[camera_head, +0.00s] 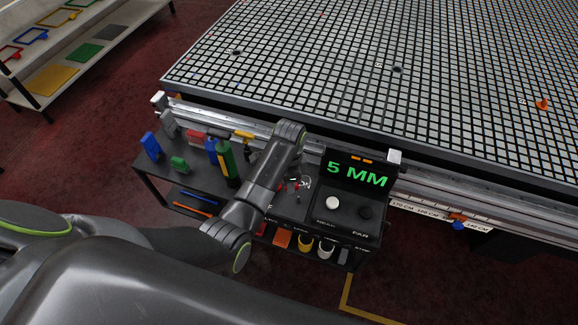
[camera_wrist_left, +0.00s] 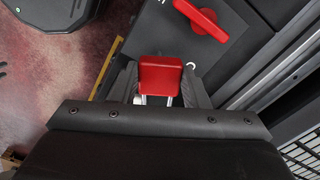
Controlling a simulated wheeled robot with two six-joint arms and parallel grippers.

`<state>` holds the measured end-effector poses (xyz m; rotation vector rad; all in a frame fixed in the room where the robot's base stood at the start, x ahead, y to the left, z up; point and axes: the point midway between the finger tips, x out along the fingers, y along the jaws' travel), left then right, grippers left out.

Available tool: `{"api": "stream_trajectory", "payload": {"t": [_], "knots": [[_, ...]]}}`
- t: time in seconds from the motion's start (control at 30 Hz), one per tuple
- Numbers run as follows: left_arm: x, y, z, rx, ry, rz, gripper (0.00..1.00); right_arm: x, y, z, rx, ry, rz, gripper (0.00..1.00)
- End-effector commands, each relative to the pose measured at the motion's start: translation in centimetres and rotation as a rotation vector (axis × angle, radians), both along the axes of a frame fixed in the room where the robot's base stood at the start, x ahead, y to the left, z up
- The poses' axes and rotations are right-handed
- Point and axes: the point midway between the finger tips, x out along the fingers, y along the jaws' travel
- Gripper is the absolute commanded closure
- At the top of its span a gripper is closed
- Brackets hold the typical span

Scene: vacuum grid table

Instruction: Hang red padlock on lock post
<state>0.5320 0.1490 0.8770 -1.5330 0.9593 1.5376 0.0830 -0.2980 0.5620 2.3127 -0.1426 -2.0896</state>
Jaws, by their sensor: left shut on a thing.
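The red padlock (camera_wrist_left: 160,74) is between the fingers of my left gripper (camera_wrist_left: 160,92) in the left wrist view. Its red body faces away from the wrist, and its pale shackle legs show on the near side. The left gripper is shut on it. In the head view my left arm reaches over the black cart, and I cannot clearly make out its gripper there. I cannot pick out the lock post with certainty. My right gripper is in neither view.
A red rotary handle (camera_wrist_left: 203,18) sits on a dark panel just beyond the padlock. In the head view, a display reading 5 MM (camera_head: 357,174) stands on the cart beside the grid table (camera_head: 400,70). Bottles and blocks stand on the cart's left. A shelf (camera_head: 75,60) is at far left.

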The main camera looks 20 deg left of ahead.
Motion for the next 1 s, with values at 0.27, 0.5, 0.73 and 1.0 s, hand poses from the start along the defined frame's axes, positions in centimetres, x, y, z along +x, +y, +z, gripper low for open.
{"api": "stream_trajectory", "payload": {"t": [0.27,0.5,0.73,1.0], "knots": [[-1.4,-0.6,-1.2,0.002,0.002,0.425,1.00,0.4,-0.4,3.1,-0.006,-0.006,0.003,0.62],[-2.2,-0.9,-2.2,0.001,0.000,0.656,1.00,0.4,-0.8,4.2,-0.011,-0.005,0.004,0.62],[-2.4,-1.0,-2.6,0.000,-0.002,0.714,1.00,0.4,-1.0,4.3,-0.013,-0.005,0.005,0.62],[-2.4,-1.0,-2.5,0.000,-0.002,0.713,1.00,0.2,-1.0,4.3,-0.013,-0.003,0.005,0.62]]}}
